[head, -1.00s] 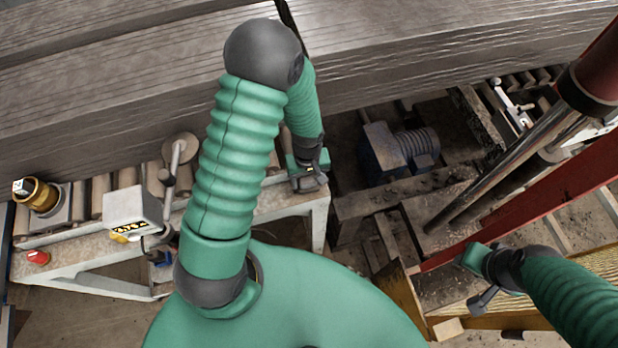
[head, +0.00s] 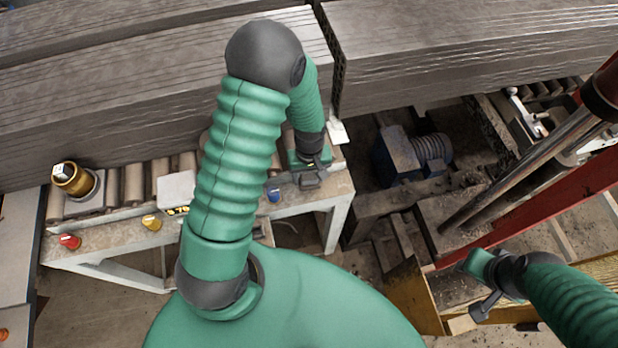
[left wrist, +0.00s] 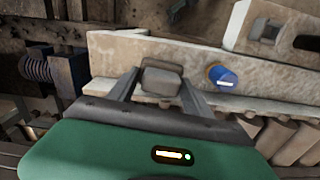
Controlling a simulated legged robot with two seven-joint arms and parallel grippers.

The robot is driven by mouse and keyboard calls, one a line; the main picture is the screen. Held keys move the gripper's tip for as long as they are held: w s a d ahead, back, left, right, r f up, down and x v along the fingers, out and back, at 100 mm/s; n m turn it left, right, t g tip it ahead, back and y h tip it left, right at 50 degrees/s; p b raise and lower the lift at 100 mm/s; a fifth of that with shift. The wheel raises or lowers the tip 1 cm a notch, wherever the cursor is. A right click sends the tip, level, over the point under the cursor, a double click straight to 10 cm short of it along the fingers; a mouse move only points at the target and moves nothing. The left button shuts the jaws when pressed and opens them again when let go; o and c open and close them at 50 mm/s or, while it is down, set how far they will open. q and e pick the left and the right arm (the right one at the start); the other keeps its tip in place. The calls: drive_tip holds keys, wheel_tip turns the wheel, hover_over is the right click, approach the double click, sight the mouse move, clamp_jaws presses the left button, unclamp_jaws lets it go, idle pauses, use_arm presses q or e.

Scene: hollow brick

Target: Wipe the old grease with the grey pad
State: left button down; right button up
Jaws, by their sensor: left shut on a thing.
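My left gripper (head: 311,180) hangs over the right end of a pale roller bench (head: 300,198). In the left wrist view its two fingers (left wrist: 160,90) are shut on a small grey block, which looks like the grey pad (left wrist: 160,78). The pad shows over the bench; I cannot tell whether it touches it. No patch of old grease can be made out for sure; my left arm hides part of the bench. My right gripper (head: 481,290) is low at the right, near a wooden box, and its jaws are too unclear to judge.
Long hollow bricks (head: 130,120) lie along the back. The bench carries a blue knob (head: 273,194), a yellow knob (head: 151,222), a red knob (head: 69,241) and a brass fitting (head: 73,178). A blue motor (head: 410,155) sits right of it. A red beam (head: 540,205) crosses at right.

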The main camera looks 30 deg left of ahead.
use_arm(q)
drive_tip(key=r, duration=0.1)
drive_tip(key=r+p, duration=0.2)
drive_tip(key=shift+w+d+r, duration=0.2)
drive_tip(key=shift+w+r, duration=0.05)
drive_tip(key=shift+r, duration=0.05)
drive_tip(key=shift+s+r+p, duration=0.1)
drive_tip(key=shift+r+p, duration=0.45)
drive_tip(key=shift+p, duration=0.05)
drive_tip(key=shift+s, duration=0.1)
drive_tip(key=shift+a+f, duration=0.1)
drive_tip(key=shift+f, duration=0.05)
